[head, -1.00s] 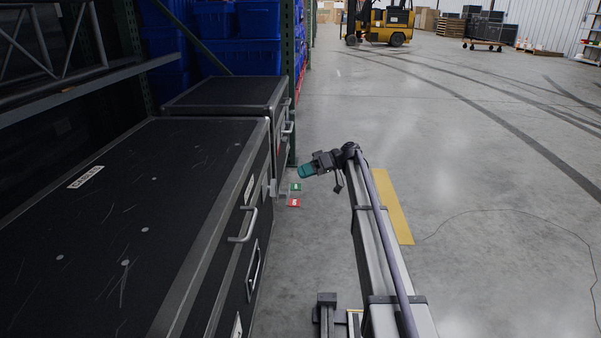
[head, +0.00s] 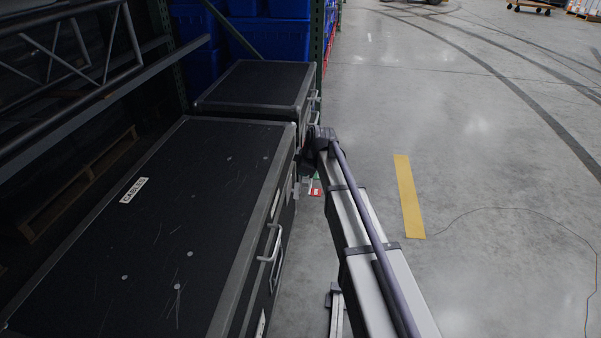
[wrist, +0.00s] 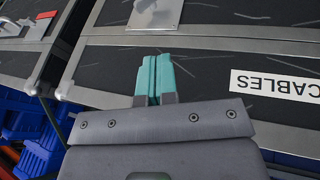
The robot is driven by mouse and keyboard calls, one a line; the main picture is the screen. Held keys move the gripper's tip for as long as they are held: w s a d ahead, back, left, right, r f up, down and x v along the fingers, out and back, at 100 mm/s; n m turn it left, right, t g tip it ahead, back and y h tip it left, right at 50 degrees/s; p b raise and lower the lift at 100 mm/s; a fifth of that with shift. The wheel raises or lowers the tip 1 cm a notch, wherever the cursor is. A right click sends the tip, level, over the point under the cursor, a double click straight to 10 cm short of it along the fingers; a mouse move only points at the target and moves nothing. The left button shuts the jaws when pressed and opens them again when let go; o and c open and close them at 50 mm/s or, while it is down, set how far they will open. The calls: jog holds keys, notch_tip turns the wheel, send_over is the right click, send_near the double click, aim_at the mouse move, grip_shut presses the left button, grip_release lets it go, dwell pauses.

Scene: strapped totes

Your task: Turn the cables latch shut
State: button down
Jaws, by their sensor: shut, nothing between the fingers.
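The cables case is the large black case with metal edges (head: 190,225) at left in the head view. A red tag (head: 315,188) shows beside the case's aisle side, by the latch area, in the head view; my arm partly covers the surroundings. In the wrist view a metal plate (wrist: 155,12) on the panel is cut by the top edge; I cannot tell the latch's position. My gripper (wrist: 153,60) has its teal fingers together and empty, over the case.
A second black case (head: 255,85) stands behind the first. A metal handle (head: 271,243) sticks out from the near case's side. Blue bins (head: 270,40) and racking lie beyond. The aisle floor at right is open, with a yellow strip (head: 409,195).

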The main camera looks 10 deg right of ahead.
jog(key=b, duration=0.8)
send_near(298, 191)
notch_tip(298, 191, down, 2)
jog(key=a, duration=0.3)
jog(key=w+f+b, duration=0.1)
jog(key=w, duration=0.1)
jog(key=w+d+f+b, duration=0.1)
jog(key=f, duration=0.1)
jog(key=shift+w, duration=0.35)
jog(key=shift+r, duration=0.15)
jog(key=shift+w+g, duration=0.1)
jog(key=shift+g, duration=0.2)
